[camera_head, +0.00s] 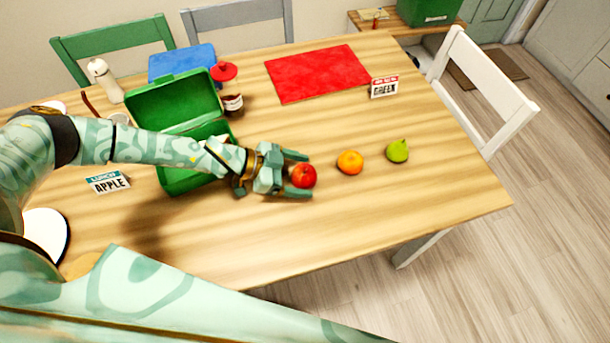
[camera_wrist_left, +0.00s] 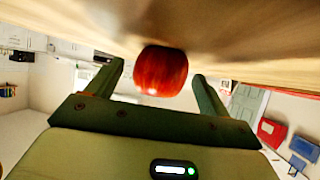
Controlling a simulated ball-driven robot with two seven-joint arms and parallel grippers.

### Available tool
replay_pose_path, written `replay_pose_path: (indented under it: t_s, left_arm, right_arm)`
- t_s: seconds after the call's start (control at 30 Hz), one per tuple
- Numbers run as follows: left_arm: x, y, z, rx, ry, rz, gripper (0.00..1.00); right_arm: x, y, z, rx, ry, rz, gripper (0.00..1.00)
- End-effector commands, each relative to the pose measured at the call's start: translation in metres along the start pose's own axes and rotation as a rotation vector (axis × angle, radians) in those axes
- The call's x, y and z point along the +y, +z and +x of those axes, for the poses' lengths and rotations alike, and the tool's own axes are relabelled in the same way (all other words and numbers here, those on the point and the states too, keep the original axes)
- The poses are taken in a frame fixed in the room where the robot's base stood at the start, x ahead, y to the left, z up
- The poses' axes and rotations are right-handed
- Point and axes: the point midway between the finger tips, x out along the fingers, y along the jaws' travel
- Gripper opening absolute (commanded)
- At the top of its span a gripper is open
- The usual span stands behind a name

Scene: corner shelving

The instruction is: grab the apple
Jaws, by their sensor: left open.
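A red apple (camera_head: 304,176) rests on the wooden table, left of an orange. My left gripper (camera_head: 300,175) is open around it, with one finger on the far side and one on the near side. In the left wrist view the apple (camera_wrist_left: 161,71) sits between the tips of the two open fingers (camera_wrist_left: 158,85), with a gap on each side. My right gripper is not in view.
An orange (camera_head: 350,162) and a green pear (camera_head: 397,151) stand to the right. An open green lunchbox (camera_head: 175,182) is under my left forearm, near the "APPLE" card (camera_head: 108,182). A red mat (camera_head: 318,74) and "GREEN" card (camera_head: 384,87) lie at the back. The front right tabletop is clear.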

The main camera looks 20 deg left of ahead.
Motion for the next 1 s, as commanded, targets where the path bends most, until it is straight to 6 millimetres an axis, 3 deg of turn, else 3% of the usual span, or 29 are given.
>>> replay_pose_path:
  t_s: [0.17,0.33,0.37,0.73,0.93,1.0]
  left_arm:
    - [0.0,-0.001,0.0,0.0,-0.001,0.001,0.8]
    - [0.0,-0.001,-0.001,0.0,-0.001,0.0,0.36]
    - [0.0,-0.001,-0.001,0.0,-0.001,0.0,0.31]
    - [-0.001,-0.006,-0.003,0.001,-0.001,0.002,0.31]
    - [-0.001,-0.033,-0.018,0.002,-0.002,0.006,0.31]
    - [0.009,-0.043,-0.029,0.002,0.0,0.002,0.31]
  right_arm:
    - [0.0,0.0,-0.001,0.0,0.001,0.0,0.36]
    - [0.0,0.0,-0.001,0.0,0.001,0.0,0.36]
    - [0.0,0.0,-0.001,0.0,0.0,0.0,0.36]
    - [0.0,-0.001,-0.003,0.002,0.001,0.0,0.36]
    - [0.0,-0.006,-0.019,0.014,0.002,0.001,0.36]
    - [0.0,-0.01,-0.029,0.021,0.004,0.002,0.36]
